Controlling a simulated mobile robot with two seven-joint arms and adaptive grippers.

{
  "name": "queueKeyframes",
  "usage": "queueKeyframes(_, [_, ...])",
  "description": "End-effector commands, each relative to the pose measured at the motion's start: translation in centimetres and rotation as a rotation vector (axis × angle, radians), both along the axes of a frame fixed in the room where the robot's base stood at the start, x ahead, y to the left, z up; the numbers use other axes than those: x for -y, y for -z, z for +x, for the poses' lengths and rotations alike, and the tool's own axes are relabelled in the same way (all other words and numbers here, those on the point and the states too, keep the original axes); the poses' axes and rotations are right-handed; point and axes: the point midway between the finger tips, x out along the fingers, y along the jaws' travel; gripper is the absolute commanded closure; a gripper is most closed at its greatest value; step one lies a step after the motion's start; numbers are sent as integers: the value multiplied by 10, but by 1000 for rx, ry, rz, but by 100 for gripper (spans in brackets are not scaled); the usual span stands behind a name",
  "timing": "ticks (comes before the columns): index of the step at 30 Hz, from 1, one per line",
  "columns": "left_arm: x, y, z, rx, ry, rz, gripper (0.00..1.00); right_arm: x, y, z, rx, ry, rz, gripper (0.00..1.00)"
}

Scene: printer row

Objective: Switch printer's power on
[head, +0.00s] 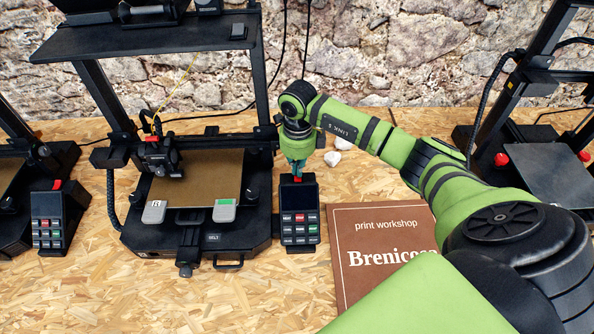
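A black 3D printer (195,230) with a brown bed stands left of centre in the head view. Its control box (299,212), with a dark screen and several coloured keys, is at its right side. A small red part (298,179), which looks like a switch, shows at the top of this box. My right gripper (297,170) points down directly above it, its fingertips at or very near the red part. I cannot tell whether they touch. The fingers are small and partly hidden, so their opening is unclear. My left gripper is out of view.
A brown "print workshop" booklet (372,238) lies right of the control box, partly under my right arm. Another printer with a control box (53,221) stands at the left, and another printer (545,170) at the right. Small white lumps (338,150) lie behind my arm.

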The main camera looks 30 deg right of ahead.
Motion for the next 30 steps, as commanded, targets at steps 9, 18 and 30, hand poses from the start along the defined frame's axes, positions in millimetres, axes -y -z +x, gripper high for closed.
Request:
queueKeyframes(9, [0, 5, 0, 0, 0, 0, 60, 0, 6, 0, -2, 0, 0, 100])
queueKeyframes(18, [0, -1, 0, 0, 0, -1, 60, 0, -1, -1, -5, 0, 1, 100])
queueKeyframes(30, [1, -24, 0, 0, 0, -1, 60, 0, -35, 0, -2, -1, -1, 100])
